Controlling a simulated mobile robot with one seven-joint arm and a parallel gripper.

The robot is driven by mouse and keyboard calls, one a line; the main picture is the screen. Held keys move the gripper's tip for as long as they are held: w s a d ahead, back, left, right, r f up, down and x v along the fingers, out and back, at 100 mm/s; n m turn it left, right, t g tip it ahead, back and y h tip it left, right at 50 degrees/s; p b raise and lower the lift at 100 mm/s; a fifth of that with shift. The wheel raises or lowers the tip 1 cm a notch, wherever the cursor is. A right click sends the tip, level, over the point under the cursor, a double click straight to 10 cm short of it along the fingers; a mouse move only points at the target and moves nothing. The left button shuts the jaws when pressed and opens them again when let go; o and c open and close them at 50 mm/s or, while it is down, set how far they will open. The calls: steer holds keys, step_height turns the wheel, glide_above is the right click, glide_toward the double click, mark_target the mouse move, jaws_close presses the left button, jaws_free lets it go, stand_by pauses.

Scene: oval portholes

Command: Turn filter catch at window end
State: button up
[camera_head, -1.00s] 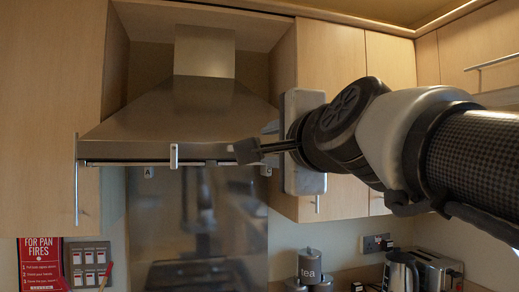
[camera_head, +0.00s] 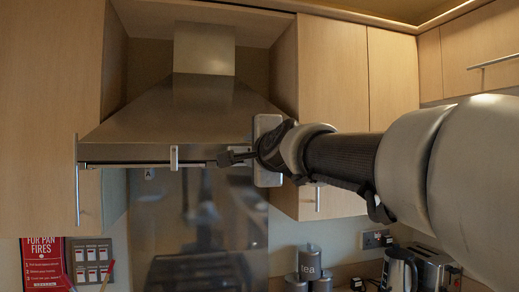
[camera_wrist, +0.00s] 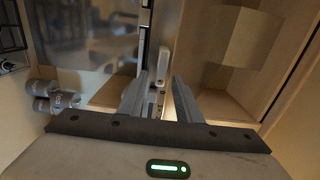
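The steel cooker hood (camera_head: 180,115) hangs between the wall cupboards. A small pale upright catch (camera_head: 174,157) sits on its front lower edge, left of my gripper, above a tag marked A (camera_head: 149,173). My gripper (camera_head: 229,158) is at the right part of that edge, pointing left. In the wrist view its two fingers (camera_wrist: 160,80) are apart, with a visible gap between them. A white block-like fitting (camera_wrist: 160,57) shows just beyond the fingertips, and smaller pale parts (camera_wrist: 153,98) show in the gap. I cannot tell whether the fingers touch any of them. My gripper and arm hide the hood's right end.
Wall cupboards (camera_head: 335,80) flank the hood, with a vertical handle (camera_head: 77,180) at left. Below right are tea canisters (camera_head: 310,263), a kettle (camera_head: 398,270) and a toaster (camera_head: 435,268). A red pan-fire sign (camera_head: 42,262) hangs lower left. The space below the hood is open.

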jaws_close()
steer(key=n, duration=0.3)
jaws_free()
steer(key=shift+s, duration=0.1)
steer(key=b+v, duration=0.3)
steer(key=v, duration=1.4)
steer(key=shift+s+b, duration=0.2)
steer(key=shift+b, duration=0.15)
steer(key=shift+r, duration=0.1)
